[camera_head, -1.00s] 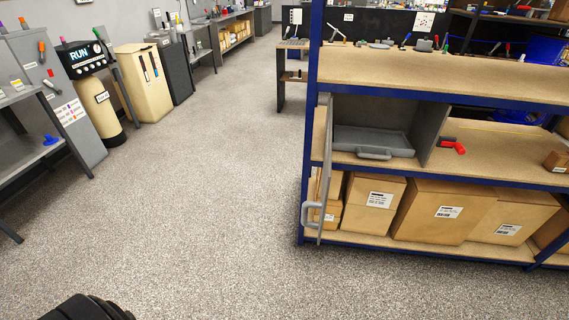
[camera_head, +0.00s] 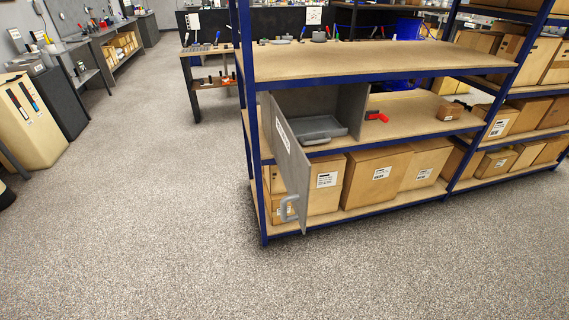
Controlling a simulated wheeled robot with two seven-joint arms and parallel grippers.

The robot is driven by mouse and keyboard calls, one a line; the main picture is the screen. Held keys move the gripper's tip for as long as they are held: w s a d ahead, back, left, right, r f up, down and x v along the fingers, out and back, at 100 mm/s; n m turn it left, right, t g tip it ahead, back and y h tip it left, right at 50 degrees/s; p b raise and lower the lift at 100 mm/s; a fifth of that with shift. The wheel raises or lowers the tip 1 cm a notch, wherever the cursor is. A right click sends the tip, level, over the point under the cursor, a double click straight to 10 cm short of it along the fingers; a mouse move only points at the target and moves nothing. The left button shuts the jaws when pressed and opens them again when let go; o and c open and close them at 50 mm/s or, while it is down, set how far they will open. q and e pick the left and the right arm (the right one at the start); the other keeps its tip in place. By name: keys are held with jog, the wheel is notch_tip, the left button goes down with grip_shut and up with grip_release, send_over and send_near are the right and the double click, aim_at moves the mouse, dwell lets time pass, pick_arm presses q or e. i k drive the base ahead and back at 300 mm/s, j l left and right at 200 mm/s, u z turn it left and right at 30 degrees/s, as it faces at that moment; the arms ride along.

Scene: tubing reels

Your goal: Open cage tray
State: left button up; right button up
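The grey cage (camera_head: 349,98) stands on the middle shelf of the blue-framed rack. Its door (camera_head: 292,166) stands wide open toward me, with a light grey handle (camera_head: 289,208) near its lower end and a white label on its face. Inside the cage lies a grey tray (camera_head: 311,125) with a handle (camera_head: 318,139) at its front edge. The tray appears to sit inside the cage. The door partly hides the cage's left side. Neither of my grippers shows in the view.
Cardboard boxes (camera_head: 370,179) fill the lower shelf. A red-handled tool (camera_head: 377,117) and a small box (camera_head: 449,111) lie on the middle shelf right of the cage. The grey floor (camera_head: 150,220) in front and to the left is clear.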

aim_at(315, 130)
jog(key=i+l, duration=0.8)
jog(key=l, duration=0.2)
